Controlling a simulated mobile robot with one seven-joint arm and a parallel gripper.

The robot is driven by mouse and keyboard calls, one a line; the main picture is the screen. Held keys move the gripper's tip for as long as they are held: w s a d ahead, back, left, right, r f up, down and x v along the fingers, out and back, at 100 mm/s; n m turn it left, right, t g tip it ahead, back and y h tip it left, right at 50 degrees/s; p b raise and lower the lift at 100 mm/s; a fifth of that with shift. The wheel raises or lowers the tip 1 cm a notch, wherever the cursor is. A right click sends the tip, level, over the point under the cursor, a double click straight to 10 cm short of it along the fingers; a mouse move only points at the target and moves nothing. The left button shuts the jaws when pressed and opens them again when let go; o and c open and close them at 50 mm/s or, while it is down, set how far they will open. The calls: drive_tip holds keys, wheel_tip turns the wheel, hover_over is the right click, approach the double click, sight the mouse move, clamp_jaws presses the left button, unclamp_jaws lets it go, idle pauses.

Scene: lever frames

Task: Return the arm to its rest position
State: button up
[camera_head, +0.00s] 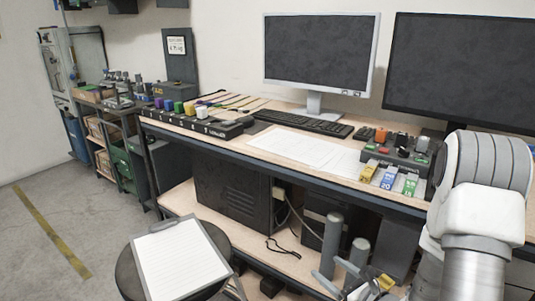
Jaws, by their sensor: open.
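My arm rises at the right edge of the head view, white and grey, in front of the bench's right end. My gripper (372,287) is low in the picture, at the bottom edge right of centre, below the bench top. Its fingers look apart with nothing seen between them. Part of the gripper is cut off by the lower edge. Grey upright cylinders (331,245) stand just behind it.
The bench (262,150) holds a white-framed monitor (318,55), a dark monitor (465,70), a keyboard (306,122) and a control box (398,150) with coloured blocks. A clipboard (180,262) lies on a round stool at lower left. Floor (60,220) is clear at left.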

drive_tip(key=s+a+r+n+g+y, duration=0.6)
drive_tip(key=s+a+r+n+g, duration=0.2)
drive_tip(key=a+r+n, duration=0.45)
drive_tip(key=s+r+n+g+h, duration=0.2)
drive_tip(key=s+n+g+h, duration=0.25)
drive_tip(key=s+n, duration=0.55)
drive_tip(key=s+d+r+n+t+h, duration=0.3)
drive_tip(key=d+r+n+t+h, duration=0.2)
drive_tip(key=d+r+n+h, duration=0.4)
wheel_tip(320, 180, up, 19)
drive_tip(key=d+m+p, duration=0.1)
drive_tip(key=m+p, duration=0.1)
drive_tip(key=p, duration=1.9)
drive_tip(key=shift+s+d, duration=0.15)
drive_tip(key=shift+d, duration=0.1)
drive_tip(key=shift+f+y, duration=0.1)
drive_tip(key=shift+y, duration=0.15)
